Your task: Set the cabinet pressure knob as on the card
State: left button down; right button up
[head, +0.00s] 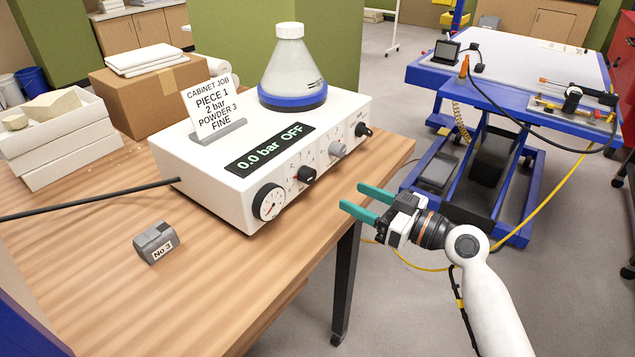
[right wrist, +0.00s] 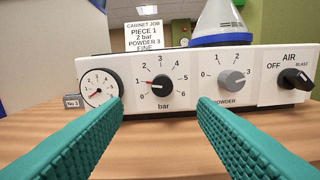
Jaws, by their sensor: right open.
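The white cabinet control box (head: 235,190) stands on the wooden bench. Its black pressure knob (head: 306,174) is marked "bar" with a 0 to 6 scale and also shows in the right wrist view (right wrist: 161,87); its pointer seems to be near 1. The card (head: 212,107) on top reads "PIECE 1, 2 bar, POWDER 3, FINE". The display (head: 270,149) reads "0.0 bar OFF". My right gripper (head: 352,197) is open and empty, in front of the panel and apart from it. In the right wrist view its fingers (right wrist: 160,108) frame the pressure knob. My left gripper is out of view.
A round gauge (right wrist: 98,88) sits left of the pressure knob; the grey powder knob (right wrist: 231,79) and black air knob (right wrist: 294,79) sit right. A powder jar (head: 291,70) stands on the box. A grey block (head: 156,242) lies on the bench, whose front is otherwise clear.

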aim_at(312, 177)
jog(key=p+x, duration=0.1)
jog(key=x, duration=0.8)
jog(key=shift+w+a+p, duration=0.15)
jog(key=shift+w+p, duration=0.1)
jog(key=shift+p, duration=0.15)
jog(key=shift+w+a+f, duration=0.1)
jog(key=shift+w+a, duration=0.2)
jog(key=shift+a, duration=0.1)
jog(key=c, duration=1)
